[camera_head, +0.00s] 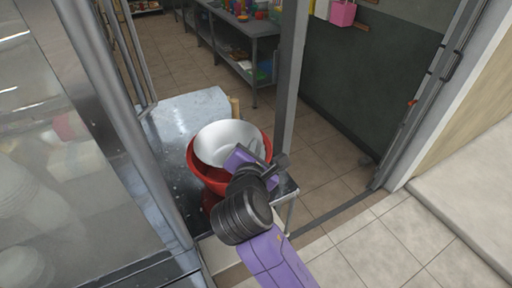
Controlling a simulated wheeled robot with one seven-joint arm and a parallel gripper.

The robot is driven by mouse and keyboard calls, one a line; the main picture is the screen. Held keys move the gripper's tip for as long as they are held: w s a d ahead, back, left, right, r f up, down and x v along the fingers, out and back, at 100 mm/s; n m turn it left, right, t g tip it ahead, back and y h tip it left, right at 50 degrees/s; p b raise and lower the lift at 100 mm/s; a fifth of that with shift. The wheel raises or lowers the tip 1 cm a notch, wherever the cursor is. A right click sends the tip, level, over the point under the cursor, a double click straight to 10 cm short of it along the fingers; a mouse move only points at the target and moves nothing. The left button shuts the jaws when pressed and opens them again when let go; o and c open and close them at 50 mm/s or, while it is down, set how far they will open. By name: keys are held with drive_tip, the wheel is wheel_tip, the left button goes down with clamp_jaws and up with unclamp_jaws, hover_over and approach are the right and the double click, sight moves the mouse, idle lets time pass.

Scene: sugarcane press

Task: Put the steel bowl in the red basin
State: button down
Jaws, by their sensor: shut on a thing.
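The steel bowl (223,134) is a shiny, pale, round bowl near the middle of the view. It lies at or over the mouth of the red basin (205,180), whose rim shows around its left, front and right. I cannot tell whether the bowl rests on the basin or is held just above it. My gripper (252,151) is shut on the bowl's right rim. Its fingers and the purple wrist part hide that side of the bowl and part of the basin.
The basin stands on a small metal table (172,122) in a doorway. A grey post (290,75) rises close behind my gripper. A glass-fronted cabinet (60,150) flanks the left. Tiled floor is open at the right. A shelf unit (243,30) stands farther back.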

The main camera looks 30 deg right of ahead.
drive_tip(key=shift+f, duration=0.25)
drive_tip(key=shift+f, duration=0.3)
drive_tip(key=c, duration=1.5)
unclamp_jaws()
drive_tip(key=shift+o, duration=0.2)
drive_tip(key=shift+r, duration=0.15)
drive_tip(key=v, duration=1.2)
drive_tip(key=shift+r+b, duration=0.35)
drive_tip(key=shift+r, duration=0.1)
